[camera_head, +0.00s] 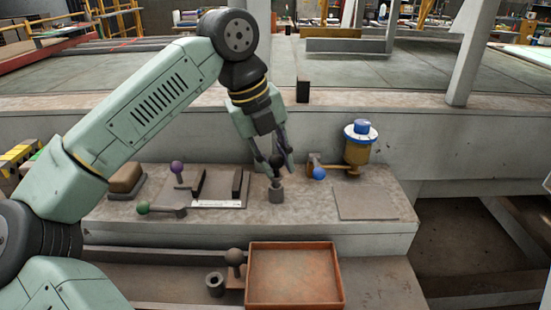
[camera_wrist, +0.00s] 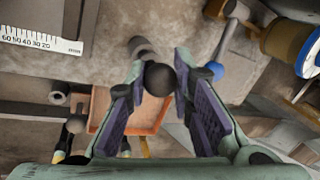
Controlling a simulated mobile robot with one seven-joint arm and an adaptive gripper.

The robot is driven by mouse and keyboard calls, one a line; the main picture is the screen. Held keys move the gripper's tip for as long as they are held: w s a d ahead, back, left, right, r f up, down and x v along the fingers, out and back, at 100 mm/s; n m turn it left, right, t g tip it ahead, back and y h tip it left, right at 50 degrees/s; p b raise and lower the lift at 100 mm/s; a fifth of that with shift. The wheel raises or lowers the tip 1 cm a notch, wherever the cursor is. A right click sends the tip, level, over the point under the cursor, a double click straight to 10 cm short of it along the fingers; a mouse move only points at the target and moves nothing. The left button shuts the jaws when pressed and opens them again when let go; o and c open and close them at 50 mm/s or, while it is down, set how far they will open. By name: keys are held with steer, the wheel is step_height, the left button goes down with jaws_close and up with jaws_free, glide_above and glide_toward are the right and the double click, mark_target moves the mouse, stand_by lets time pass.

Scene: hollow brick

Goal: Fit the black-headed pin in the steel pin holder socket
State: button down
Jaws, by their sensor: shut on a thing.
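The black-headed pin shows its round head in the head view (camera_head: 276,160) and in the wrist view (camera_wrist: 158,78). My gripper (camera_head: 279,157) is shut on this head, one finger on each side, also in the wrist view (camera_wrist: 160,69). The steel pin holder (camera_head: 276,192) is a short grey cylinder standing on the ledge directly below the pin; it shows beyond the head in the wrist view (camera_wrist: 139,46). The pin's shaft points down at the holder's top. I cannot tell whether its tip is inside the socket.
Left are a purple-knobbed lever (camera_head: 177,168), a green-knobbed handle (camera_head: 143,208) and a white scale (camera_head: 218,204). Right are a blue-knobbed valve (camera_head: 319,174) and a blue-topped yellow canister (camera_head: 358,150). In front are an orange tray (camera_head: 293,302), a grey ring (camera_head: 215,285) and a dark ball-headed piece (camera_head: 235,257).

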steer(key=shift+f+b, duration=0.45)
steer(key=shift+f, duration=0.15)
stand_by(0.3)
steer(key=c, duration=1.3)
jaws_free()
steer(key=shift+r, duration=0.1)
steer(key=v, duration=1.2)
steer(key=shift+s, duration=0.1)
